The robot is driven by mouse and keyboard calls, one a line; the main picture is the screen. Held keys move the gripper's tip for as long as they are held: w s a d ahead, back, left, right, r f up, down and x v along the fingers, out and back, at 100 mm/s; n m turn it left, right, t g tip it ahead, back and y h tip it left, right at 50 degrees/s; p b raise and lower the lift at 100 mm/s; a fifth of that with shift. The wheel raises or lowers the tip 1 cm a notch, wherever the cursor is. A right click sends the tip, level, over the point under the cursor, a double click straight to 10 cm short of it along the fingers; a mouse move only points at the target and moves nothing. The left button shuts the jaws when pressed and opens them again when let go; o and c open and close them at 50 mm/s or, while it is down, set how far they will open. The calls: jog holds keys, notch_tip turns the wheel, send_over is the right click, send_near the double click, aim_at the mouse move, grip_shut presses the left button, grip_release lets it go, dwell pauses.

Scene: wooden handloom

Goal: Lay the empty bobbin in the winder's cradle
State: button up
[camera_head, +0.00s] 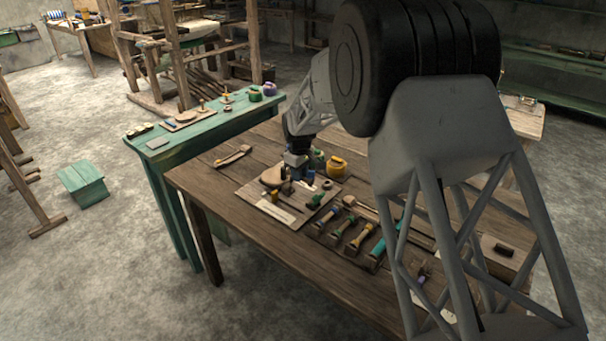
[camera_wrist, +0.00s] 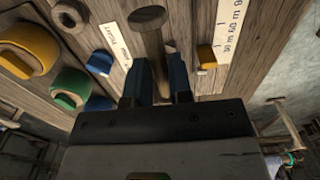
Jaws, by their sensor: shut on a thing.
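My gripper (camera_wrist: 160,82) points down over the brown wooden table (camera_head: 225,192); its two blue fingers are shut on a slim brown wooden piece (camera_wrist: 162,66), seemingly the empty bobbin, largely hidden between them. In the head view my gripper (camera_head: 297,172) is just above a pale board (camera_head: 262,206) that carries a round wooden disc (camera_head: 271,177) and small fittings. This board seems to be the winder. I cannot make out its cradle clearly. A dark oval (camera_wrist: 146,18) lies just beyond the fingertips in the wrist view.
A yellow spool (camera_head: 337,166) and a green spool (camera_head: 317,159) stand close behind my gripper. A tray of several coloured shuttles or tools (camera_head: 357,240) lies to the right. The table's front-left stretch is clear.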

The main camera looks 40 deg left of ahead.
jog(key=shift+f, duration=0.2)
jog(key=shift+f, duration=2.8)
jog(key=shift+f, duration=0.7)
jog(key=o, duration=1.2)
jog(key=shift+o, duration=0.2)
jog(key=shift+r, duration=0.2)
jog(key=shift+r, duration=3.3)
